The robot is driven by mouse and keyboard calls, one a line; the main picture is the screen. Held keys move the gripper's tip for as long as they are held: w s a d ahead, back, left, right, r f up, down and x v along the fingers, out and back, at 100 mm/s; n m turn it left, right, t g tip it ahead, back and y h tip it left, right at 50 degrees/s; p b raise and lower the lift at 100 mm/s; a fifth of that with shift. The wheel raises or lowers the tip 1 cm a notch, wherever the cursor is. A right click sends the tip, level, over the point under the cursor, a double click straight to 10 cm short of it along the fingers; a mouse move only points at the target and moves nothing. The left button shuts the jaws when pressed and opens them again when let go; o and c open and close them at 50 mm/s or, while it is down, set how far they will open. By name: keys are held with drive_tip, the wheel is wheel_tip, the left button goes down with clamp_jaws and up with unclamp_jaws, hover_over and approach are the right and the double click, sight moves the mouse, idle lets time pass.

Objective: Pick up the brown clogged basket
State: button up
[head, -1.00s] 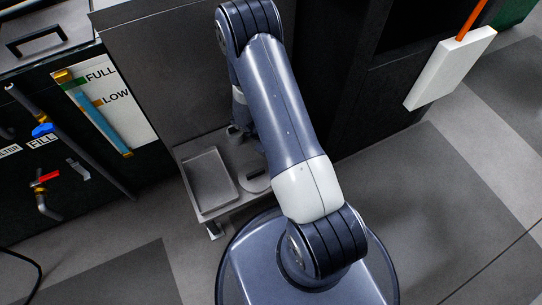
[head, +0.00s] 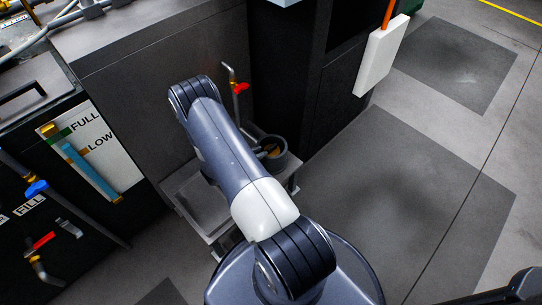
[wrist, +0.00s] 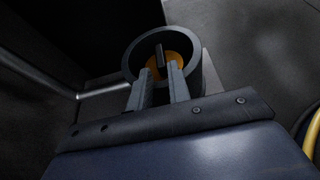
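The brown clogged basket (wrist: 183,51) shows as an orange-brown disc inside a round grey housing (wrist: 203,77) in the wrist view. A dark upright bar (wrist: 160,56) stands at the middle of the basket. My gripper (wrist: 160,70) is open, its two fingers apart with a gap between them. The fingertips overlap the housing's opening, close to the bar; I cannot tell whether they touch it. In the head view, the basket (head: 271,149) shows small inside the housing (head: 278,164), and my arm hides most of the gripper.
The housing stands on a low metal stand with a tray (head: 197,208). A pipe with a red-handled valve (head: 240,88) rises behind it. Dark cabinet walls (head: 320,85) are close on the right, and a grey panel (head: 130,90) is behind. Floor on the right is open.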

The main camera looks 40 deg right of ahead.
sight(271, 147)
drive_tip(key=shift+b+x, duration=0.75)
drive_tip(key=shift+x, duration=2.05)
drive_tip(key=shift+a+f, duration=0.1)
drive_tip(key=shift+a, duration=0.05)
drive_tip(key=shift+c, duration=0.4)
clamp_jaws()
